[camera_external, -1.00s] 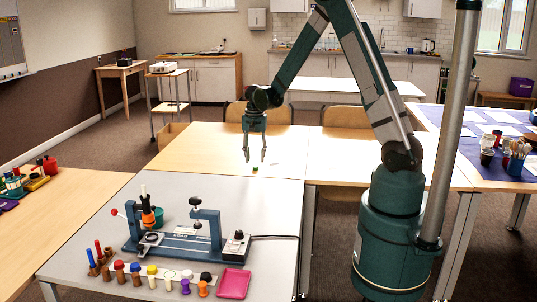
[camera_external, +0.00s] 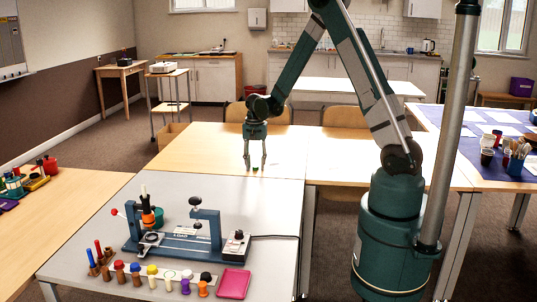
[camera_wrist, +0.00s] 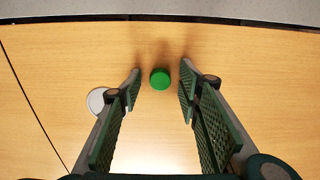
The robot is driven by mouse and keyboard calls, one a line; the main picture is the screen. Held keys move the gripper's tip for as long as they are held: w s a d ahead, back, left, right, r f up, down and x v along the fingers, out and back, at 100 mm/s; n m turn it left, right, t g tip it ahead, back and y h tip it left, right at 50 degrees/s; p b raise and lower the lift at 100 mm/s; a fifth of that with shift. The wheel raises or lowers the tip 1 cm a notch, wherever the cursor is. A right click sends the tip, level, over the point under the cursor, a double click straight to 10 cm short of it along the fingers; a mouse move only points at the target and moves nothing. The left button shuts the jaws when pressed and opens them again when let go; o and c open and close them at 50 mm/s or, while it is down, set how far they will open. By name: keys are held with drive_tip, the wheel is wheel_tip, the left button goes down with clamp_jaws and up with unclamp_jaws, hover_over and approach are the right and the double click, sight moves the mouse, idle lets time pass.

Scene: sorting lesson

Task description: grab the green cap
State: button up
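The green cap (camera_wrist: 160,78) is a small round green piece on the bare wooden tabletop. In the wrist view it lies between the tips of my two fingers, with a gap on each side. In the external view the green cap (camera_external: 255,168) is a tiny spot below my gripper (camera_external: 255,167), near the table's front edge. My gripper (camera_wrist: 158,82) is open with its fingers pointing down, and nothing is in it. How high the fingertips are above the tabletop is hard to tell.
A white disc (camera_wrist: 97,100) lies just outside the left finger. A grey-topped table (camera_external: 85,215) adjoins in front, bearing a blue-based device (camera_external: 180,243), several coloured pegs and a pink tray (camera_external: 234,284). The wooden table (camera_external: 190,155) around the cap is mostly clear.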

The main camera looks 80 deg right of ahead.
sight(256, 166)
drive_tip(key=c, duration=0.6)
drive_tip(key=shift+o, duration=0.2)
drive_tip(key=shift+r, duration=0.15)
wheel_tip(256, 166, up, 10)
drive_tip(key=p, duration=0.2)
